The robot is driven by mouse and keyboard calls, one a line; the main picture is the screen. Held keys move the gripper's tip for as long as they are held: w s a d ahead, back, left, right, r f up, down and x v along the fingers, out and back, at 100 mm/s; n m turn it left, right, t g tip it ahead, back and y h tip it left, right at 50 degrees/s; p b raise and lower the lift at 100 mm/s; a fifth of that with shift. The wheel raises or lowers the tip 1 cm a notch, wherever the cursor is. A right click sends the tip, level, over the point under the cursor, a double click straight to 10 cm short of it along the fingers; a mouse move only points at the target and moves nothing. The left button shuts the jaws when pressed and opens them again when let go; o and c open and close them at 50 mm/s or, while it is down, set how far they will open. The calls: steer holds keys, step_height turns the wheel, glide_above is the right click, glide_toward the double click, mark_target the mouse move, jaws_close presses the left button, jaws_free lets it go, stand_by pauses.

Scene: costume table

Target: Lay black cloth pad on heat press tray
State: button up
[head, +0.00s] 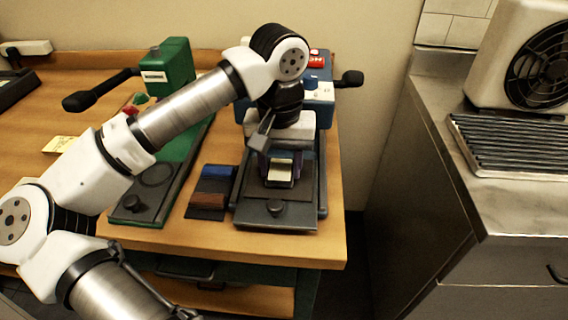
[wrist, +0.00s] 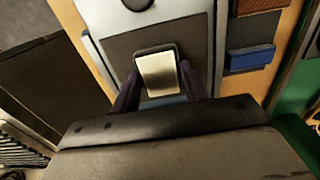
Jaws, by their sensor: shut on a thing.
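My gripper (head: 279,164) points down over the dark grey heat press tray (head: 247,213), which has a knob at its front. The tray also shows in the wrist view (wrist: 197,36). The gripper is shut on a small black-edged piece with a cream face, apparently the black cloth pad (head: 279,184). In the wrist view this pad (wrist: 158,74) sits between my two dark fingers, inside the outline of the tray. Its far end is hidden by the gripper. I cannot tell whether it touches the tray.
A blue heat press body (head: 320,96) with a black handle stands behind the tray. To the left, a dark holder carries a blue pad (head: 217,172) and a brown pad (head: 208,200). A green press (head: 172,66) stands further left. The table's front edge is close.

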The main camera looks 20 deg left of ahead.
mark_target(280, 170)
steer(key=shift+f, duration=0.1)
steer(key=shift+f+b, duration=0.1)
steer(key=shift+b, duration=0.2)
steer(key=o, duration=1)
steer(key=shift+r, duration=0.2)
step_height(280, 170, up, 12)
steer(key=shift+r, duration=0.1)
